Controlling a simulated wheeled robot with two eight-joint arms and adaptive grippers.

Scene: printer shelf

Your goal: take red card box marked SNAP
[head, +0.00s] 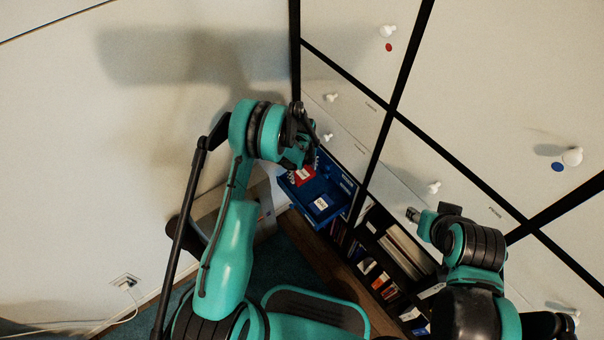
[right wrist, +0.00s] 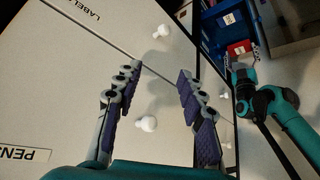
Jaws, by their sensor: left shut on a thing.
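The red card box (head: 304,175) with a white label is at the far end of an open blue drawer (head: 345,205) in the head view. It also shows at the top of the right wrist view (right wrist: 238,48). My left gripper (head: 312,160) is at the red box, shut on it, with its fingers partly hidden by my wrist. I cannot read the label. I cannot tell whether the box still touches the drawer floor. My right gripper (right wrist: 160,88) is open and empty in front of the white cabinet fronts.
A blue box with a white label (head: 321,203) lies in the same drawer. Below are dark shelves with books and small boxes (head: 378,280). White cabinet doors with round knobs (head: 572,156) fill the right side. A wall socket with a cable (head: 125,281) is at lower left.

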